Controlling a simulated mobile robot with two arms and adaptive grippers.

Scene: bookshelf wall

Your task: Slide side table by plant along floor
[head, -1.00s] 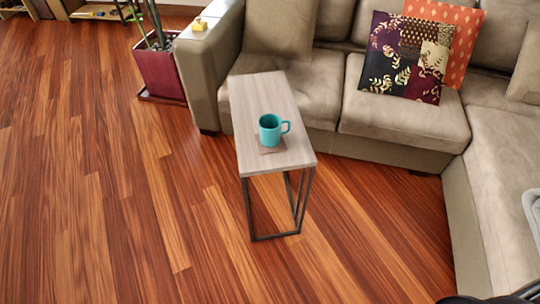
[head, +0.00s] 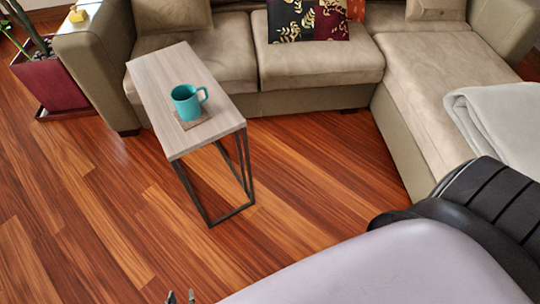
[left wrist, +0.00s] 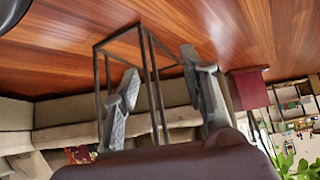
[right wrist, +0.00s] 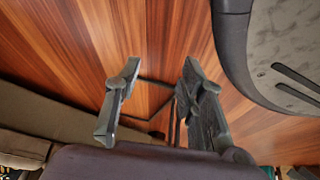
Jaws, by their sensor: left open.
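The side table (head: 163,68) has a pale grey wood top and a thin dark metal frame. It stands upright on the floor in front of the sofa. A teal mug (head: 186,102) stands on a small coaster (head: 203,122) on its top. The potted plant's dark red pot (head: 52,82) is at the left, beyond the sofa arm. My left gripper (head: 181,297) shows only its fingertips at the bottom edge. In the left wrist view its fingers (left wrist: 167,85) are open, with the table frame (left wrist: 151,75) beyond them. My right gripper (right wrist: 155,95) is open, with dark frame bars (right wrist: 172,118) beyond its fingers.
The beige sofa (head: 315,75) runs behind the table and along its right side, with a grey blanket (head: 500,120) on the right section. The wood floor (head: 90,235) is clear left and in front of the table. My arm fills the lower right.

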